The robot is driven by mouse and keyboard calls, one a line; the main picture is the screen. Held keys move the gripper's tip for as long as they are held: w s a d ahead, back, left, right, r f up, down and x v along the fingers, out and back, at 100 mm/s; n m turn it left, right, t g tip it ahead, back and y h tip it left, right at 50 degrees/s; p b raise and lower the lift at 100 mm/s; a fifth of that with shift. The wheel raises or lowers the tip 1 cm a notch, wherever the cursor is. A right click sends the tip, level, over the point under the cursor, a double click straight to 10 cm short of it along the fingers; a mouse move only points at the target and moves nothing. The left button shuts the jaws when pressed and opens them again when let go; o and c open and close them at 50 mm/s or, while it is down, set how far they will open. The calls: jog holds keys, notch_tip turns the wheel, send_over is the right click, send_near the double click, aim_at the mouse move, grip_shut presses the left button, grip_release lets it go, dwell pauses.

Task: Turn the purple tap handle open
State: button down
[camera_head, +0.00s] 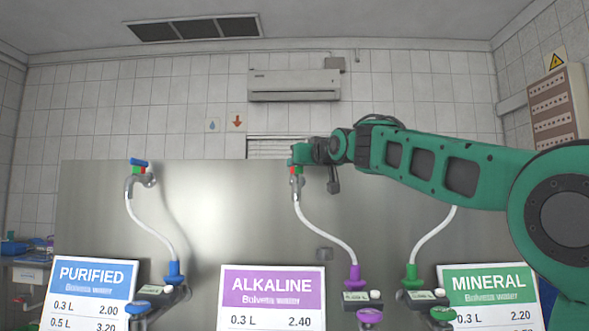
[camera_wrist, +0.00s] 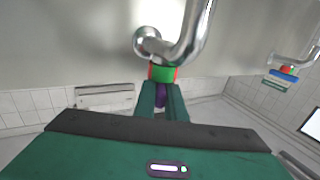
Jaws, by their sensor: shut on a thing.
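The tap (camera_head: 296,183) of the middle ALKALINE station stands at the top of the steel panel. In the wrist view, which looks upside down, its chrome spout (camera_wrist: 185,45) and red-and-green collar (camera_wrist: 163,73) lie just beyond my fingers. My gripper (camera_wrist: 161,100) is shut on the purple tap handle (camera_wrist: 160,94), a finger on each side. In the head view my gripper (camera_head: 298,155) covers the handle, so its purple part is hidden there. How far the handle is turned cannot be told.
A blue-handled tap (camera_head: 139,170) stands to the left. Lower down are purple (camera_head: 370,316), blue (camera_head: 137,307) and green (camera_head: 443,313) knobs. A white hose (camera_head: 325,233) hangs from the middle tap. The steel panel (camera_head: 230,200) is close behind the taps. My arm crosses the right side.

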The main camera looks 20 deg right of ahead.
jog(key=m+h, duration=0.1)
jog(key=h, duration=0.1)
jog(key=m+h, duration=0.2)
jog(key=h, duration=0.1)
jog(key=shift+w+a+f+m+h, duration=0.1)
jog(key=shift+a+f+m+h, duration=0.15)
jog(key=shift+f+m+h, duration=0.1)
jog(key=shift+m+g+h, duration=0.3)
jog(key=shift+m+h, duration=0.25)
jog(key=shift+h, duration=0.3)
jog(key=shift+d+m+h, duration=0.25)
jog(key=shift+m+h, duration=0.15)
jog(key=shift+h, duration=0.2)
jog(key=c, duration=1.8)
grip_release()
jog(key=shift+r, duration=0.1)
jog(key=shift+s+a, duration=0.15)
jog(key=shift+s, duration=0.05)
jog(key=v, duration=1)
jog(key=shift+s+r, duration=0.2)
